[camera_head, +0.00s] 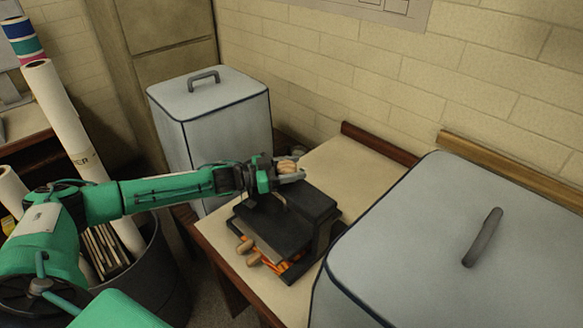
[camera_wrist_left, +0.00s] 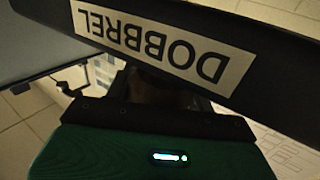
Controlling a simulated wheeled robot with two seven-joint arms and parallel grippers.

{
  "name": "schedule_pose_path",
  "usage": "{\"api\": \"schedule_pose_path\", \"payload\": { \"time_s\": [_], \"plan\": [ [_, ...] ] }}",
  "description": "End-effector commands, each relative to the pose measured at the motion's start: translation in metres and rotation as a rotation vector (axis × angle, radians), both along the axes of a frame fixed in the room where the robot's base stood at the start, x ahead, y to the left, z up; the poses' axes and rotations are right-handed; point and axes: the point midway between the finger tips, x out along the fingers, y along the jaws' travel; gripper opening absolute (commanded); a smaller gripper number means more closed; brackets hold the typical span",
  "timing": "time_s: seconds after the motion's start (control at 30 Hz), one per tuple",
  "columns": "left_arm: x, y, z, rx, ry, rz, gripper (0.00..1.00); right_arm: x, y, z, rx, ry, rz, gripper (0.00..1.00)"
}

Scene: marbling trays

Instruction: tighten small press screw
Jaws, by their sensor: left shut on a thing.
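The small press (camera_head: 285,225) is a black block on the pale table. Its top screw knob (camera_head: 287,166), wooden in colour, shows at the tip of my left gripper (camera_head: 290,172). My left gripper is shut on this knob, above the press, with its arm reaching in from the left. In the left wrist view, a dark bar with a white label reading DOBBREL (camera_wrist_left: 160,35) crosses close in front. The left fingertips and the screw's thread are hidden there. My right gripper is in neither view.
A grey lidded bin (camera_head: 210,110) stands behind the left arm. Another large grey bin (camera_head: 400,260) fills the right front, close to the press. Wooden handles (camera_head: 246,250) stick out at the press's front left. Paper rolls (camera_head: 75,125) stand in a dark tub. The table's back part (camera_head: 345,160) is clear.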

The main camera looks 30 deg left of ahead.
Motion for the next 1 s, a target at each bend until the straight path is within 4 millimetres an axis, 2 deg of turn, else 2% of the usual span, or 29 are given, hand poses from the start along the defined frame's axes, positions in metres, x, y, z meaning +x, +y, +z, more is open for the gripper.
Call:
{"api": "schedule_pose_path", "payload": {
  "time_s": [0.27, 0.6, 1.0],
  "plan": [
    [0.000, -0.001, 0.002, 0.002, -0.006, -0.189, 0.31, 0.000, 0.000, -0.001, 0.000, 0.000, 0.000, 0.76],
    [-0.004, -0.003, 0.000, 0.000, -0.005, -0.437, 0.31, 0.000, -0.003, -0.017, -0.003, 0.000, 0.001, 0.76],
    [-0.007, -0.004, 0.002, -0.001, -0.005, -0.562, 0.31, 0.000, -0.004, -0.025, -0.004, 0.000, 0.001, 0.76]
  ]
}}
